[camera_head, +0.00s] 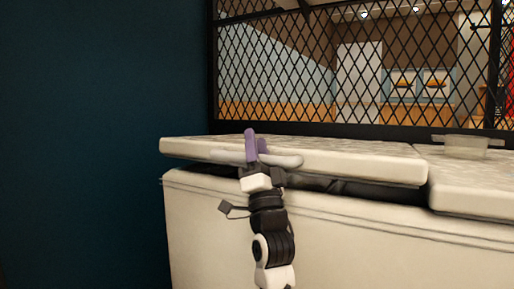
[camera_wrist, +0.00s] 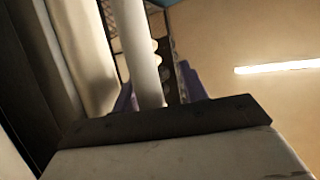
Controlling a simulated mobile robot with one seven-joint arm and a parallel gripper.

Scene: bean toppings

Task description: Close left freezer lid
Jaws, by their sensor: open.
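The left freezer lid (camera_head: 365,158) is a pale speckled slab on a cream chest freezer (camera_head: 350,240). It sits slightly raised, with a dark gap under its front edge. Its light grey bar handle (camera_head: 285,160) runs along the front. My gripper (camera_head: 256,140) is at the handle, with its purple fingers open and pointing up. In the wrist view the handle (camera_wrist: 138,50) passes between the purple fingers of my gripper (camera_wrist: 158,92). I cannot tell whether either finger touches it.
The right freezer lid (camera_head: 475,185) lies beside the left one and carries a clear container (camera_head: 466,146). A dark wall (camera_head: 85,140) stands to the left. A black mesh screen (camera_head: 300,70) rises behind the freezer.

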